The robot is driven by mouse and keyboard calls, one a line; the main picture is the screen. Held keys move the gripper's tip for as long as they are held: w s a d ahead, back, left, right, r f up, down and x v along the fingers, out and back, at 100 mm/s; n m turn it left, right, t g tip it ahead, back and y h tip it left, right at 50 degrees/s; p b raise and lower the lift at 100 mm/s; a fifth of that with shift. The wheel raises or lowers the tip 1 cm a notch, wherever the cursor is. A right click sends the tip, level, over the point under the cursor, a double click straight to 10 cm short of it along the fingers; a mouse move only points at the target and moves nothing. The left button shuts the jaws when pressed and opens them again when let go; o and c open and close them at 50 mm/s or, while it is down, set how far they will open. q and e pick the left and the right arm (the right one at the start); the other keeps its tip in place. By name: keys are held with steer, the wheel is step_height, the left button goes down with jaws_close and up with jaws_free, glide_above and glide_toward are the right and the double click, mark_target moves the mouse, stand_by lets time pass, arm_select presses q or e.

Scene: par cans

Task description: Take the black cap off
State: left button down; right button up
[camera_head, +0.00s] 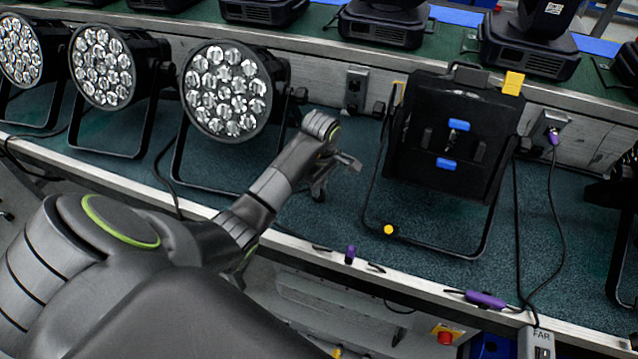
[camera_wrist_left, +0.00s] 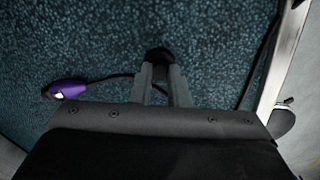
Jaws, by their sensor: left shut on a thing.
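My left gripper (camera_head: 336,178) reaches over the teal carpeted shelf, between the round-faced lamp and the black-backed lamp. In the left wrist view its two grey fingers (camera_wrist_left: 161,75) are close together and shut on a small dark rounded piece (camera_wrist_left: 158,54), which looks like the black cap. The fingers hide part of it. I cannot tell whether it is apart from what it sat on. In the head view the cap is too small to make out. My right gripper is not in view.
Several round lamps, one nearest me (camera_head: 225,92), stand left; a black-backed lamp (camera_head: 455,135) stands right. A purple connector (camera_wrist_left: 66,89) with a black cable lies near my fingers. Other purple connectors (camera_head: 486,299) lie along the shelf's pale front edge (camera_head: 400,285).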

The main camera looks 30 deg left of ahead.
arm_select(q)
steer(key=c, duration=1.3)
jaws_free()
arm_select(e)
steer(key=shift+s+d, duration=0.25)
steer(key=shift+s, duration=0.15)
arm_select(q)
steer(key=shift+r, duration=0.1)
steer(key=shift+r, duration=0.35)
step_height(320, 180, up, 5)
steer(key=shift+d+r+p, duration=0.1)
steer(key=shift+r+p, duration=0.05)
steer(key=shift+p, duration=0.85)
steer(key=shift+d+r+p, duration=0.2)
steer(key=shift+r+p, duration=5.4)
steer(key=shift+p, duration=0.05)
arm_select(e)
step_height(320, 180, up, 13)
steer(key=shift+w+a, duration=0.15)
